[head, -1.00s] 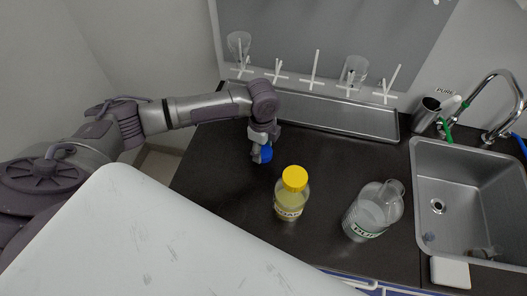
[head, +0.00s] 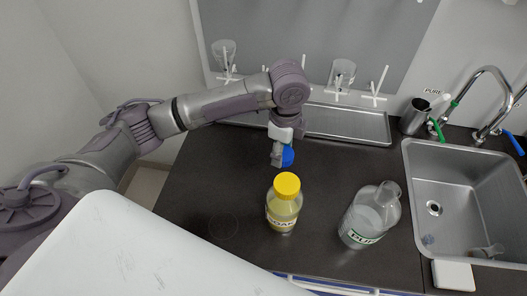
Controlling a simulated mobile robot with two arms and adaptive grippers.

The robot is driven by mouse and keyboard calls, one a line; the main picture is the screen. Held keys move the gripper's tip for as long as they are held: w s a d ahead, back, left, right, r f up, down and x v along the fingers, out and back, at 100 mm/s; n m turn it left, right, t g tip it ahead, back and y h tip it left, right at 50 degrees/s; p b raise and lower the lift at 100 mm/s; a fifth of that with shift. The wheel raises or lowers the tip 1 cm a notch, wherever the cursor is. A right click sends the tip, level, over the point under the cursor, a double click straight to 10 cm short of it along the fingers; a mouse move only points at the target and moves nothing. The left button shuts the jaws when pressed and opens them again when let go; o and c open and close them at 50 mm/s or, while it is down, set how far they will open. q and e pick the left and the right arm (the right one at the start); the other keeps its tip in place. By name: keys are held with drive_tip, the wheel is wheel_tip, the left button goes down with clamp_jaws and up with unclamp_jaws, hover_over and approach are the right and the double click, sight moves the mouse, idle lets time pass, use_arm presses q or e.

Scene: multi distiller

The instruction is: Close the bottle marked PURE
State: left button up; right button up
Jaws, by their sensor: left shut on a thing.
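The bottle marked PURE (head: 366,222) is clear with a green-and-white label and stands upright on the dark counter, right of centre. Its top is open and shows no cap. My left gripper (head: 281,158) is shut on a blue cap (head: 288,156) and holds it above the counter, behind the soap bottle and to the left of the PURE bottle. The fingers partly hide the cap. My right gripper is not in view.
A steel sink (head: 455,185) with taps lies on the right. A metal tray (head: 350,124) and a pegboard with glassware are at the back.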

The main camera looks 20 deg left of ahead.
sight(292, 157)
use_arm(q)
drive_tip(key=shift+s+d+r, duration=0.1)
drive_tip(key=shift+d+r, duration=0.35)
drive_tip(key=shift+d, duration=0.3)
drive_tip(key=shift+d+r, duration=0.45)
drive_tip(key=shift+d, duration=0.25)
drive_tip(key=shift+s+a+r+n, duration=0.15)
drive_tip(key=shift+s+a+n, duration=0.15)
drive_tip(key=shift+n, duration=0.4)
drive_tip(key=s+a+r+n, duration=0.1)
drive_tip(key=s+a+n, duration=0.2)
drive_tip(key=n, duration=0.5)
drive_tip(key=s+a+r+n, duration=0.2)
drive_tip(key=s+a+n, duration=0.1)
drive_tip(key=s+n, duration=0.3)
drive_tip(key=shift+s+r+n, duration=0.25)
drive_tip(key=shift+r+n, duration=0.05)
drive_tip(key=shift+n, duration=1.1)
drive_tip(key=shift+a, duration=0.1)
